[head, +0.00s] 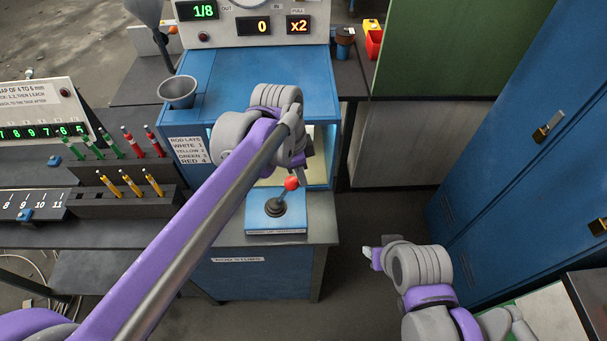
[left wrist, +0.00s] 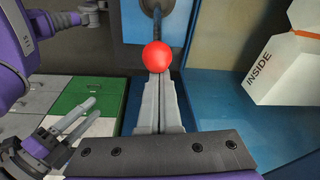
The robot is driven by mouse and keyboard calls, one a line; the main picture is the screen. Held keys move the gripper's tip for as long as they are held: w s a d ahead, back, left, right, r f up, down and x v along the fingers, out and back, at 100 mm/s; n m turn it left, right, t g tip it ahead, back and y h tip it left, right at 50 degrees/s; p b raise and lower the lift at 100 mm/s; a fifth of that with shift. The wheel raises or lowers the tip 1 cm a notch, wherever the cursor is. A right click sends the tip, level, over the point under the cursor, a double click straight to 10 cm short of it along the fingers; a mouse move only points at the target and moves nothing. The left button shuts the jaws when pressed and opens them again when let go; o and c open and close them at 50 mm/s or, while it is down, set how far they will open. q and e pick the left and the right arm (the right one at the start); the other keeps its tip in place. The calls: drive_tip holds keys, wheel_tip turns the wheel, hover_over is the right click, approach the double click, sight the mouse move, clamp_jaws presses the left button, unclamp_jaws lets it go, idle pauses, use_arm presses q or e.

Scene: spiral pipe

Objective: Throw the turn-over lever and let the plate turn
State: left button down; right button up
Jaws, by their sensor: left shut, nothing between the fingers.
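The lever has a red ball knob (head: 291,183) on a thin tilted rod. It stands on a small blue base (head: 262,222) at the front of the blue cabinet. My left gripper (head: 299,163) is just above and behind the knob in the head view. In the left wrist view its closed fingers (left wrist: 158,82) point at the red knob (left wrist: 157,57), which is at the fingertips. I cannot tell whether they touch. My right gripper (head: 371,255) is low on the right, away from the lever. In the left wrist view its two fingers (left wrist: 75,122) are apart and empty. I cannot make out the plate.
The blue cabinet (head: 225,85) carries a display panel (head: 250,30) and a grey cup (head: 177,92). A rack with coloured rods (head: 125,195) stands left. Blue lockers (head: 500,150) stand right. A white piece marked INSIDE (left wrist: 280,60) lies right in the left wrist view.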

use_arm(q)
drive_tip(key=shift+a, duration=0.15)
drive_tip(key=shift+a+r+h, duration=0.2)
drive_tip(key=shift+a+h, duration=0.25)
drive_tip(key=shift+a, duration=0.05)
drive_tip(key=shift+a+r+h, duration=0.2)
drive_tip(key=shift+a+h, duration=0.25)
drive_tip(key=a+h+b, duration=0.2)
drive_tip(key=a+h, duration=0.4)
drive_tip(key=a, duration=0.3)
drive_tip(key=shift+a+h, duration=0.15)
drive_tip(key=shift+h, duration=0.15)
use_arm(e)
drive_tip(key=f, duration=0.1)
drive_tip(key=s+f, duration=0.1)
drive_tip(key=shift+f, duration=0.35)
use_arm(q)
drive_tip(key=shift+f, duration=0.1)
wheel_tip(320, 180, up, 3)
drive_tip(key=d+p, duration=0.2)
drive_tip(key=d, duration=0.1)
drive_tip(key=v, duration=0.9)
drive_tip(key=shift+w+a+f, duration=0.15)
drive_tip(key=shift+w+a, duration=0.15)
drive_tip(key=shift+a, duration=0.2)
use_arm(e)
wheel_tip(320, 180, up, 2)
drive_tip(key=shift+d+r, duration=0.1)
drive_tip(key=shift+r, duration=0.05)
